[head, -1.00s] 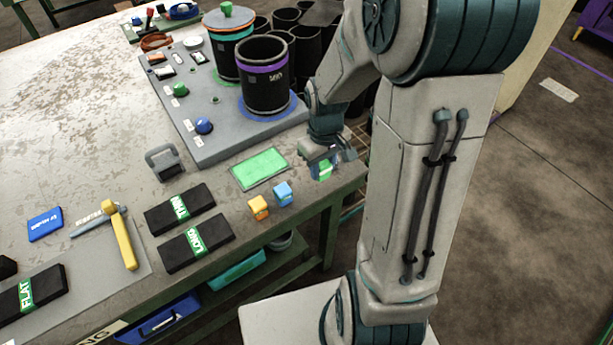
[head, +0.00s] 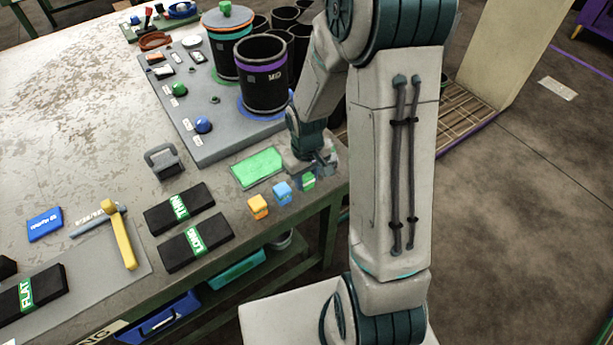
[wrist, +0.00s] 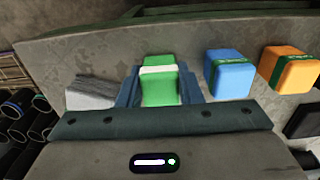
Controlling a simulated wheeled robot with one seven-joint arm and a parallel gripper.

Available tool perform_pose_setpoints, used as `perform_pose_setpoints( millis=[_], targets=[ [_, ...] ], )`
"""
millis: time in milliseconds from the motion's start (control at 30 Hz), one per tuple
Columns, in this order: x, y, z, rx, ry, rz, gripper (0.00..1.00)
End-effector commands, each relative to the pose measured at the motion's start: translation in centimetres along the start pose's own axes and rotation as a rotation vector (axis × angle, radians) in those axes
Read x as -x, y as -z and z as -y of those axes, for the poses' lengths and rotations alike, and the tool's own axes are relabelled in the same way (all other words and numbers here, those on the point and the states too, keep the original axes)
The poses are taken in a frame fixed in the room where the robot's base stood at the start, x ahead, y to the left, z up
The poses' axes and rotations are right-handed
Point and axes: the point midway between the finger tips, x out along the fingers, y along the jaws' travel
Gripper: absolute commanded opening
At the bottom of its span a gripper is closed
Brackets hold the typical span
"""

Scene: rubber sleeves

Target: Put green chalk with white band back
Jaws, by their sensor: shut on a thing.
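The green chalk (head: 308,181) is a short green block beside the blue chalk in the head view. In the wrist view the green chalk (wrist: 160,90) shows its white band across it. My gripper (head: 307,176) is shut on it, and in the wrist view a finger of my gripper (wrist: 160,84) lies on each side of it. It is at the near table edge, in line with the blue chalk (head: 282,193) and the orange chalk (head: 258,207). I cannot tell whether its underside touches the table.
A green mat (head: 258,168) lies just behind the chalks. A purple-banded black pot (head: 262,85) stands on the grey panel (head: 205,150) farther back. A grey block (wrist: 90,93) shows left of my fingers in the wrist view.

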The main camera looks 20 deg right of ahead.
Motion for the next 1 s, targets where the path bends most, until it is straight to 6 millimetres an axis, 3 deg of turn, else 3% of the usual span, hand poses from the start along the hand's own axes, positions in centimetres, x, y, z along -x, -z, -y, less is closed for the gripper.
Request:
perform_pose_setpoints(
  millis=[67, 100, 167, 567, 667, 1000],
  targets=[
    [-0.4, 0.0, 0.0, 0.000, 0.000, 0.000, 0.08],
    [-0.3, 0.0, 0.0, 0.000, 0.000, 0.000, 0.41],
    [-0.3, 0.0, 0.0, 0.000, 0.000, 0.000, 0.54],
    [0.4, 0.0, 0.0, 0.000, 0.000, -0.001, 0.54],
    [1.7, 0.1, -0.1, 0.000, -0.002, -0.004, 0.54],
    [8.5, 0.1, -0.1, -0.001, -0.003, -0.005, 0.54]
  ],
)
